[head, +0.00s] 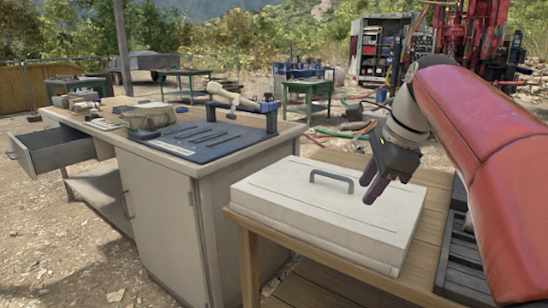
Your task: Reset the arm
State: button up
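My arm, with a red sleeve, reaches in from the right in the head view. My gripper (372,190) points down over the right part of a white lidded box (318,213). Its dark fingers show purple tips and look close together; the gap between them is hard to make out. The gripper is to the right of the box's dark handle (331,180) and appears apart from it. I see no object held in the fingers.
The box sits on a wooden table (427,205) with a dark slatted rack (466,260) at right. A workbench (160,195) at left has an open drawer (52,148), a dark mat (205,143) and a bag (148,115). A green table (307,88) and red machinery (470,35) stand behind.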

jog(key=s+a+f+n+t+h, duration=0.2)
jog(key=s+f+n+h, duration=0.1)
jog(key=s+f+n, duration=1.5)
notch_tip(320, 180, down, 2)
jog(key=shift+s+a+f+n, duration=0.15)
jog(key=shift+s+a+n, duration=0.2)
jog(key=shift+s, duration=0.55)
